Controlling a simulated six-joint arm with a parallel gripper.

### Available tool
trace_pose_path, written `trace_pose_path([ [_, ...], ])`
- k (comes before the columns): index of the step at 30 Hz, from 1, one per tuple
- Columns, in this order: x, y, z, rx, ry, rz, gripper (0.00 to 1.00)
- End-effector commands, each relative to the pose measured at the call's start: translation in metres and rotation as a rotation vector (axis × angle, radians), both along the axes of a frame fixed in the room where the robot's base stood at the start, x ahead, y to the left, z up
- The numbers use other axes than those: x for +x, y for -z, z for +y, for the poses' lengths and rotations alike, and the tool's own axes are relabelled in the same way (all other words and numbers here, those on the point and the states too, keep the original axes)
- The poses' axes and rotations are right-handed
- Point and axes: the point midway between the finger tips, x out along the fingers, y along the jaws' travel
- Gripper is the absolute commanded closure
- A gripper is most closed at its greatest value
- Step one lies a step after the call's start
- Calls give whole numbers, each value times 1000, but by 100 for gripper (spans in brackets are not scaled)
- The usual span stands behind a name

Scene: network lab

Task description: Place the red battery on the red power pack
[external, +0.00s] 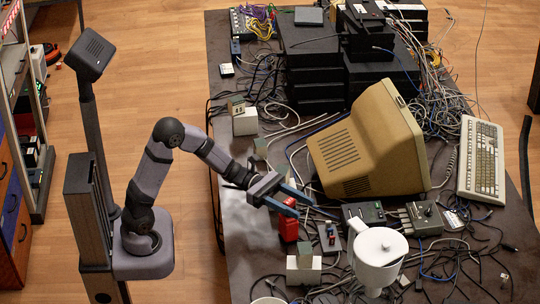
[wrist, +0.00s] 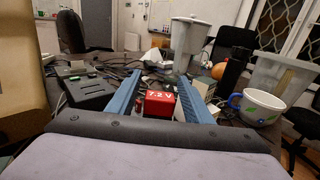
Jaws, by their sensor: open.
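My gripper (external: 298,203) is open, its two blue fingers reaching out over the dark table. In the wrist view my open gripper (wrist: 160,82) has a red block marked "7.2 V" (wrist: 160,103) between its fingers, with gaps on both sides. A red block (external: 288,229) shows just below and in front of the fingers in the external view.
A beige monitor (external: 365,145) stands just behind the gripper. A grey switch box (external: 330,237) is close on the right. A white pitcher (external: 378,258) and pale blocks (external: 303,268) stand nearer the front. A cup (wrist: 257,107) is at right in the wrist view. Cables clutter the table.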

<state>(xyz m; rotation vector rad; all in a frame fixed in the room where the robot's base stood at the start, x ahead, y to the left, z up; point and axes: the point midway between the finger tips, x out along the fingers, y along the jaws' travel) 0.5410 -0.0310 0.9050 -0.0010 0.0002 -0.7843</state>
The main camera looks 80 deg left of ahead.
Motion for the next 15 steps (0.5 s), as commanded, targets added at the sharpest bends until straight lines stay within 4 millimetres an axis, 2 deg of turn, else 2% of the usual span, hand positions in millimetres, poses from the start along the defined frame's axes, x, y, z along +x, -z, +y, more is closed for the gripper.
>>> trace_pose_path([
  [5, -12, 0, 14, 1, -4, -1, 54],
  [15, -55, 0, 57, 0, -6, 0, 54],
])
